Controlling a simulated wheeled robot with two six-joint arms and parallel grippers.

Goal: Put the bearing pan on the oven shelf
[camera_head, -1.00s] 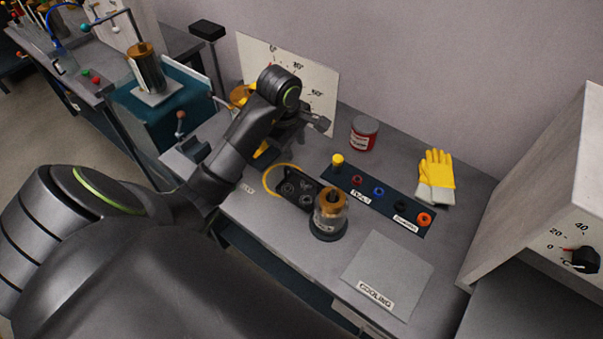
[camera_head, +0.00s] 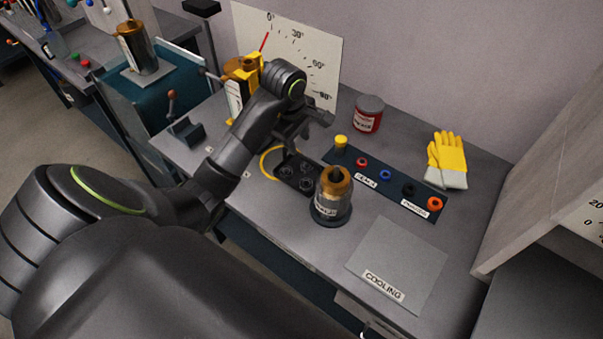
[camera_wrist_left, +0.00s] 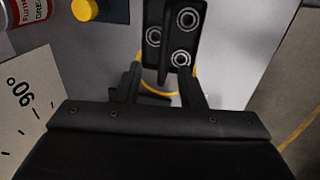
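The bearing pan (camera_head: 297,174) is a small black tray with several ring-shaped bearings in it. It lies on the grey bench, left of a jar. In the left wrist view the pan (camera_wrist_left: 168,40) is at top centre, just beyond my fingertips. My left gripper (camera_head: 308,128) is above the bench at the pan's far side. In the wrist view the left gripper's (camera_wrist_left: 160,78) fingers are apart, with bench and a yellow ring showing between them. I cannot tell whether they touch the pan. My right gripper is not in view. The oven's shelf is not clearly visible.
A grey cabinet with a dial (camera_head: 562,190), probably the oven, stands right. A jar with an amber top (camera_head: 333,195) stands close to the pan.

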